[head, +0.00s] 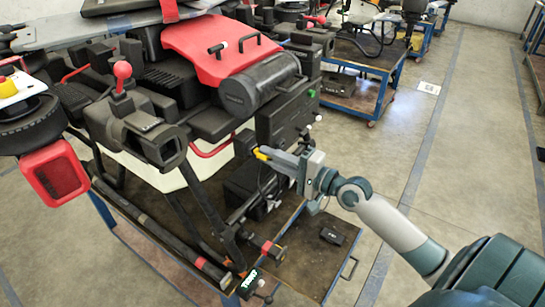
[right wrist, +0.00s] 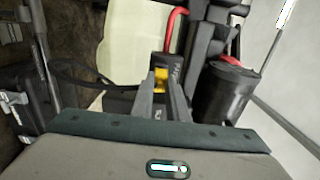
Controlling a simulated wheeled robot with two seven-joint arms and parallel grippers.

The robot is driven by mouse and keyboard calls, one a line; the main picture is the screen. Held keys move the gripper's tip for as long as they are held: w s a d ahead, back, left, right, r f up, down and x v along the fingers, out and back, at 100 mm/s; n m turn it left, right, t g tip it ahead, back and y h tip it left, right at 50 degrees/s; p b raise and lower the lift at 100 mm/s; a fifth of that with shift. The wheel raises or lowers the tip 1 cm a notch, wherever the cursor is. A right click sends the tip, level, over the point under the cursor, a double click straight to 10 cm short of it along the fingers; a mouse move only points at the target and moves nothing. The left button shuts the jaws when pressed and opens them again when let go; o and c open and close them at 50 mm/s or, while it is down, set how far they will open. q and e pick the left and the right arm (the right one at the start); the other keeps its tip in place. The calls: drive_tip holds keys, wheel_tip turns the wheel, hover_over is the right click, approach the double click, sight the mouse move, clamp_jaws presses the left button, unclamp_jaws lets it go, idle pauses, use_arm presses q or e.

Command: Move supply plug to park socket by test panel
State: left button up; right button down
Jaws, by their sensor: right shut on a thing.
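My right gripper (head: 266,154) reaches in from the right at the side of the drone. It is shut on a small part with a yellow section, which I take to be the supply plug; its yellow part shows between the fingers in the right wrist view (right wrist: 160,80). A black block (head: 245,143) sits right at the fingertips; I cannot tell whether it belongs to the plug or is a socket. A dark cable (right wrist: 85,80) runs behind the fingers. A black box with a green button (head: 283,122), perhaps the test panel, stands just beyond the gripper. My left gripper is not in view.
The red and black drone (head: 215,45) fills the blue-framed cart. A black cylinder (head: 262,82) overhangs near the gripper and a red tube (head: 212,152) lies to its left. A small black box (head: 332,236) lies on the cart's deck.

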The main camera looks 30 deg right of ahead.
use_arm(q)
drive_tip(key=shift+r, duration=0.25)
use_arm(e)
drive_tip(key=shift+w+a, duration=0.3)
drive_tip(key=shift+w, duration=0.35)
drive_tip(key=c, duration=1.6)
unclamp_jaws()
drive_tip(key=shift+c, duration=0.2)
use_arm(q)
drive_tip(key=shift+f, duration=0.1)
use_arm(e)
drive_tip(key=shift+s, duration=0.1)
